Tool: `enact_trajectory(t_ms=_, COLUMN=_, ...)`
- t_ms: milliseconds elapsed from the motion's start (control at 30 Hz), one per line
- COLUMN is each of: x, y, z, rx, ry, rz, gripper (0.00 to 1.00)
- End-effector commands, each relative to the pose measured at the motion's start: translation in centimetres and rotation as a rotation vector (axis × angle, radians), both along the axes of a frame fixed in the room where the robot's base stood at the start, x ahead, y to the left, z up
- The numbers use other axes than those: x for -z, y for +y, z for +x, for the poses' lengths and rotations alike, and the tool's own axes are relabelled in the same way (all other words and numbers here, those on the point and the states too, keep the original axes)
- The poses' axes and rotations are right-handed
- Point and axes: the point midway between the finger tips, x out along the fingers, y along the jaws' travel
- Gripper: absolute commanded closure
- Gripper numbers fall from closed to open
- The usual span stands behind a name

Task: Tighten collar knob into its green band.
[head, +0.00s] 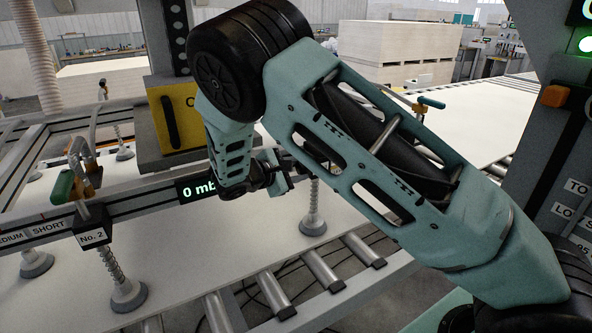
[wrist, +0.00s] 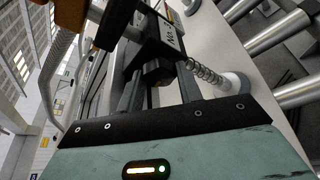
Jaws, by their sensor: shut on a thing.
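My gripper (wrist: 157,80) is shut on a dark collar knob (wrist: 156,70) in the wrist view, with one finger on each side of it. The knob sits below a dark collar block with a white number label (wrist: 172,28), whose digit I cannot read surely. A spring stem and a pale suction cup (wrist: 236,85) are to its right. In the head view my gripper (head: 277,174) is at the beam, partly hidden by my own arm, and the knob is hidden there. I cannot make out the knob's green band in either view.
A collar marked No. 2 (head: 93,228) with a green-handled lever (head: 62,187) is on the beam at left. A yellow box (head: 178,118) stands behind a display (head: 200,190). Suction cups (head: 313,222) rest on a pale panel above rollers (head: 320,264). A grey control post stands at right.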

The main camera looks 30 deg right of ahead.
Motion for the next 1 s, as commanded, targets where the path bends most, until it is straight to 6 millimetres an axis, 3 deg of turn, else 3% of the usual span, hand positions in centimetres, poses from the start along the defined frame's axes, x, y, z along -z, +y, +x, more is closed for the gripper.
enact_trajectory(t_ms=267, x=0.50, y=0.09, z=-0.09, rx=0.000, ry=-0.066, rz=0.000, gripper=0.87)
enact_trajectory(t_ms=1000, x=0.62, y=0.13, z=-0.16, rx=-0.001, ry=-0.510, rz=-0.001, gripper=0.87)
